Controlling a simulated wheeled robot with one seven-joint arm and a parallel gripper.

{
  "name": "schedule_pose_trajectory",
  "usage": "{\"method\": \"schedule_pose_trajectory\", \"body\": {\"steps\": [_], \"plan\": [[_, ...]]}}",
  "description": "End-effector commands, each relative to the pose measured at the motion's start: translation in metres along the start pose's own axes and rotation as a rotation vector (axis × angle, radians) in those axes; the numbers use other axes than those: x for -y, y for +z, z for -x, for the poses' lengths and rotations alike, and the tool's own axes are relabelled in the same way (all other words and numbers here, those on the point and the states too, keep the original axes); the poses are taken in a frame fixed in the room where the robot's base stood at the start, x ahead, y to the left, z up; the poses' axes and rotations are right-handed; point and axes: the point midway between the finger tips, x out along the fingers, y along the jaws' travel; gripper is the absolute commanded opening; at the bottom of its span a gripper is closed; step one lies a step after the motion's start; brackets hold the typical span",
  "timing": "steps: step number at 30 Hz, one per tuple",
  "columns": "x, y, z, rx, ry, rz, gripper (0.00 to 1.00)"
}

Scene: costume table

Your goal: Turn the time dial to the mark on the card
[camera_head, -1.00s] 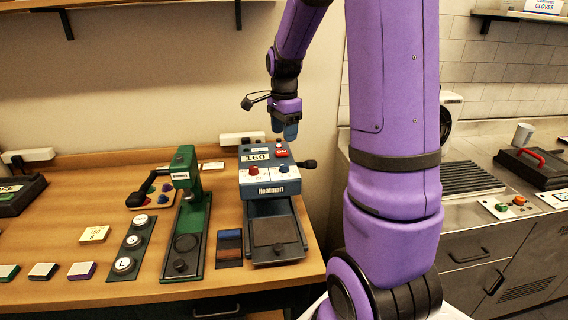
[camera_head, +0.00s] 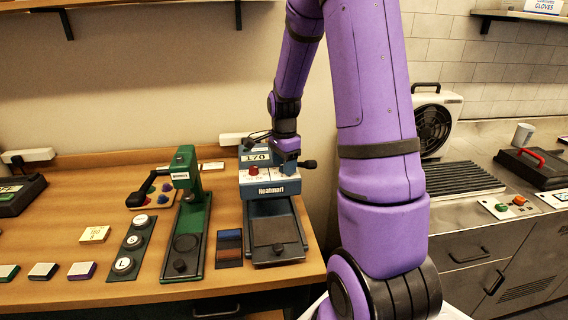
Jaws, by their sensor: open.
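A blue heat press (camera_head: 262,187) stands at the right end of the wooden table. Its display (camera_head: 256,157) reads about 170. A red dial (camera_head: 253,171) shows on the left of its front panel. The blue dial on the right of that panel is hidden behind my gripper (camera_head: 286,167). My gripper is down at the panel and open; I cannot tell if its fingers touch the blue dial. Dial labels and marks are too small to read. A pale yellow card (camera_head: 95,234) lies at the left, its print unreadable; I cannot tell if it is the task's card.
A black side handle (camera_head: 308,164) sticks out just right of my gripper. A green press (camera_head: 186,200) stands to the left, beside a strip of round buttons (camera_head: 131,240). Dark fabric swatches (camera_head: 229,247) lie between the presses. A counter with a fan unit (camera_head: 435,120) is at the right.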

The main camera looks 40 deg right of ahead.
Motion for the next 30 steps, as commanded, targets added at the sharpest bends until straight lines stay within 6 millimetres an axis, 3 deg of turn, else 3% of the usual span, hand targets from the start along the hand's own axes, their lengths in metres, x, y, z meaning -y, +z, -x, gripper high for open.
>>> {"method": "schedule_pose_trajectory", "body": {"steps": [3, 4, 10, 20, 30], "plan": [[0.0, 0.0, 0.0001, 0.0, 0.0, 0.0, 0.56], [0.0, 0.0, 0.0002, 0.0, 0.0, 0.0, 0.51], [0.0, 0.0, 0.0003, 0.0, 0.0, 0.0, 0.07], [0.0, 0.0, 0.0004, 0.0, 0.0, 0.035, 0.07], [0.0003, 0.0004, 0.0006, 0.0, -0.001, 0.252, 0.07]]}}
